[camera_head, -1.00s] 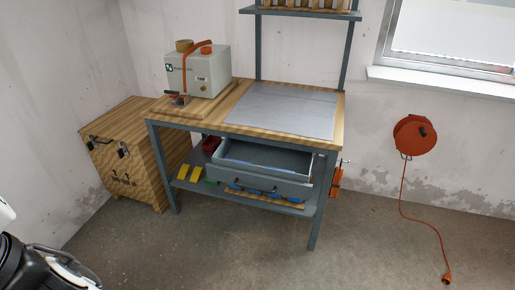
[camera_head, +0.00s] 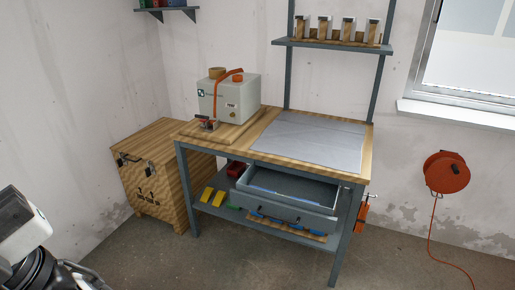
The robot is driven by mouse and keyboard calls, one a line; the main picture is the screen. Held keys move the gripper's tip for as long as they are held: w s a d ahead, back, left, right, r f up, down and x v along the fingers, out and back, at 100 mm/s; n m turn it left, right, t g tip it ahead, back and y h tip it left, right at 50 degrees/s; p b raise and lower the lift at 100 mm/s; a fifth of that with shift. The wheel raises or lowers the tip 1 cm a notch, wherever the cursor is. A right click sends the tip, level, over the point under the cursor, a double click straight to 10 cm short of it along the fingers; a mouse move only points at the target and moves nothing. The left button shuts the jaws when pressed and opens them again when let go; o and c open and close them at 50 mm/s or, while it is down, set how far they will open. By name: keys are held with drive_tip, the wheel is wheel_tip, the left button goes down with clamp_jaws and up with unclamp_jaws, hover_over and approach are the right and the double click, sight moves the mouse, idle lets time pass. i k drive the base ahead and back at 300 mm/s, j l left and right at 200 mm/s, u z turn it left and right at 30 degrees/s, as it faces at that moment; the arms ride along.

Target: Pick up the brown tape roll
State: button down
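The brown tape roll (camera_head: 217,73) sits on top of the grey-white box-shaped machine (camera_head: 228,99), at its left rear. An orange round part with an orange hose (camera_head: 237,77) is on the machine just right of the roll. The machine stands on a wooden board at the left of the workbench (camera_head: 240,131). Part of my arm shows at the lower left edge, far from the roll. My gripper's fingertips are not in view.
A wooden crate (camera_head: 150,190) stands left of the bench. An open drawer (camera_head: 285,195) sticks out under the benchtop. A grey mat (camera_head: 312,140) covers the bench's right half. A shelf (camera_head: 335,46) stands above it. An orange cable reel (camera_head: 446,173) hangs at right. Floor in front is clear.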

sight(215, 73)
drive_tip(key=i+j+z, duration=0.1)
drive_tip(key=i+j, duration=0.2)
drive_tip(key=i+j+z, duration=0.15)
drive_tip(key=j, duration=0.4)
drive_tip(key=i+j+z, duration=0.1)
drive_tip(key=i+j, duration=0.25)
drive_tip(key=j, duration=0.15)
drive_tip(key=i+j+z, duration=0.15)
drive_tip(key=j, duration=0.35)
drive_tip(key=i+j+z, duration=0.1)
drive_tip(key=i+j, duration=0.2)
drive_tip(key=j, duration=0.2)
drive_tip(key=i+j+z, duration=0.15)
drive_tip(key=j, duration=0.4)
drive_tip(key=i+j+z, duration=0.1)
drive_tip(key=j, duration=0.45)
drive_tip(key=i+j+z, duration=0.15)
drive_tip(key=j, duration=0.4)
drive_tip(key=i+j, duration=0.15)
drive_tip(key=i, duration=0.35)
drive_tip(key=i+j, duration=0.2)
drive_tip(key=i, duration=0.35)
